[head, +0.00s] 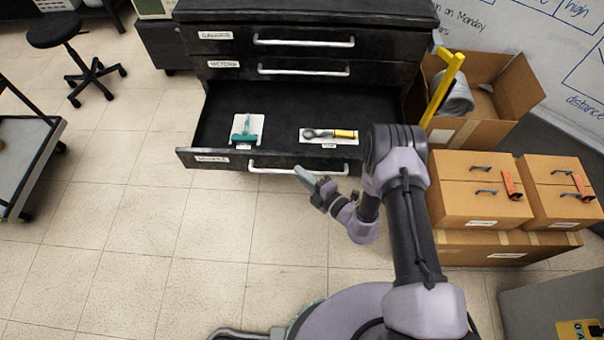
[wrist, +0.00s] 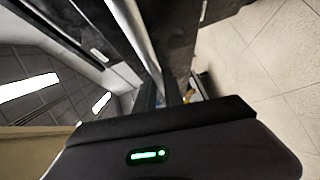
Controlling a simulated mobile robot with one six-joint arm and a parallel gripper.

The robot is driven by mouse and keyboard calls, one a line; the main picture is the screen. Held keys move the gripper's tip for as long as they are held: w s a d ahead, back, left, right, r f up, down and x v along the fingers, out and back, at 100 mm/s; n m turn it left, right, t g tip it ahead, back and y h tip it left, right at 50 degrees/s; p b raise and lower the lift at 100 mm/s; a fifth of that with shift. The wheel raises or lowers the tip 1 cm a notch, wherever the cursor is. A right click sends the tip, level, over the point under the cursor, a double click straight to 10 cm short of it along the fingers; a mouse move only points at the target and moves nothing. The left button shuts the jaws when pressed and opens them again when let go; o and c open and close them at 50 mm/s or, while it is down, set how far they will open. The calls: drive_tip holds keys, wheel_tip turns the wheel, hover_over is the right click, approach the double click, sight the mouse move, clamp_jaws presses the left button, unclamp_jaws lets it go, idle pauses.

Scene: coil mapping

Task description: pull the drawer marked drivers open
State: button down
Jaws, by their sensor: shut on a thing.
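The black cabinet's lowest visible drawer (head: 207,150) stands well out, open. The label (head: 212,159) on its front is too small to read surely. Its pale bar handle (head: 270,169) runs along the front. My gripper (head: 305,177) is shut on the right part of this handle; in the wrist view the handle (wrist: 141,38) runs down between the fingertips (wrist: 173,97). Inside the drawer lie a teal-handled tool (head: 244,129) on a white card and a grey and yellow tool (head: 329,134) on another card.
Two drawers above, with handles (head: 303,41) and (head: 303,70), are closed. An open carton (head: 510,95) with a grey coil (head: 455,93) and a yellow post (head: 443,90) stand right, above stacked cartons (head: 478,188). A cart (head: 38,160) is at left. The tiled floor (head: 150,220) before the drawer is clear.

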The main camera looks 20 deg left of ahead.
drive_tip(key=c, duration=1.5)
unclamp_jaws()
drive_tip(key=shift+o, duration=0.2)
drive_tip(key=p+v, duration=0.4)
drive_tip(key=v, duration=1.3)
drive_tip(key=shift+d, duration=0.25)
